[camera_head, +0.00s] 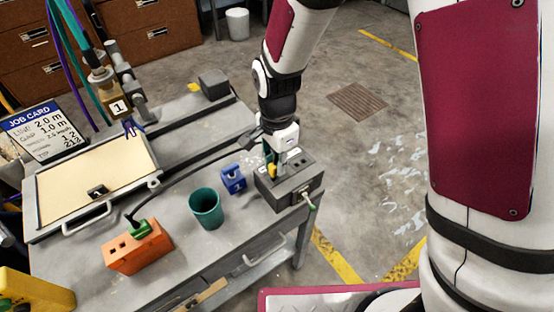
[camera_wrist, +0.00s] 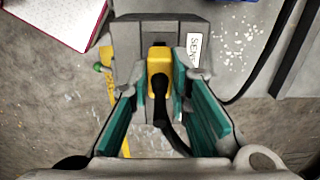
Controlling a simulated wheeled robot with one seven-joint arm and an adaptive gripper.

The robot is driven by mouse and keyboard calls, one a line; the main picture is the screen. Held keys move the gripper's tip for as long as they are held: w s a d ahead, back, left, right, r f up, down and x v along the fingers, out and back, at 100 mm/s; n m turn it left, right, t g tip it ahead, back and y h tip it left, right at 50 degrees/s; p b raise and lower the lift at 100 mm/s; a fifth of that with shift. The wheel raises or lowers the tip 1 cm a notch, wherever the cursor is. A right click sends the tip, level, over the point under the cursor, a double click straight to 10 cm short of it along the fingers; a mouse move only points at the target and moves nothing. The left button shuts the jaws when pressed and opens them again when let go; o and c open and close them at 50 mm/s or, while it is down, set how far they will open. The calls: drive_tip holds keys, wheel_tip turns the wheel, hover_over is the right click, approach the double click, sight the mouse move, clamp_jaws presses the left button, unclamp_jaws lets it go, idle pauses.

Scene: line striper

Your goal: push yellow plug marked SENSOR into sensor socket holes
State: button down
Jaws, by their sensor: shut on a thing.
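The yellow plug (camera_wrist: 158,63) sits between the green-padded fingers of my gripper (camera_wrist: 161,82) in the wrist view, with a black cable trailing from it. My gripper (camera_head: 271,158) is shut on the plug, low over the left part of the dark grey socket box (camera_head: 294,184) at the table's right edge. A white label (camera_wrist: 193,48) beginning "SEN" shows just right of the plug. The plug covers the holes beneath it, so I cannot tell whether its pins are in them.
A blue block (camera_head: 233,180) marked 1 and a teal cup (camera_head: 206,208) stand left of the box. An orange box (camera_head: 138,248) with a green plug (camera_head: 141,229) is nearer the front. A black cable crosses the table. Floor lies right of the table.

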drive_tip(key=shift+f, duration=1)
idle(0.7)
drive_tip(key=c, duration=1.1)
unclamp_jaws()
drive_tip(key=shift+r, duration=0.1)
drive_tip(key=shift+r+p, duration=2.15)
drive_tip(key=shift+r, duration=1.3)
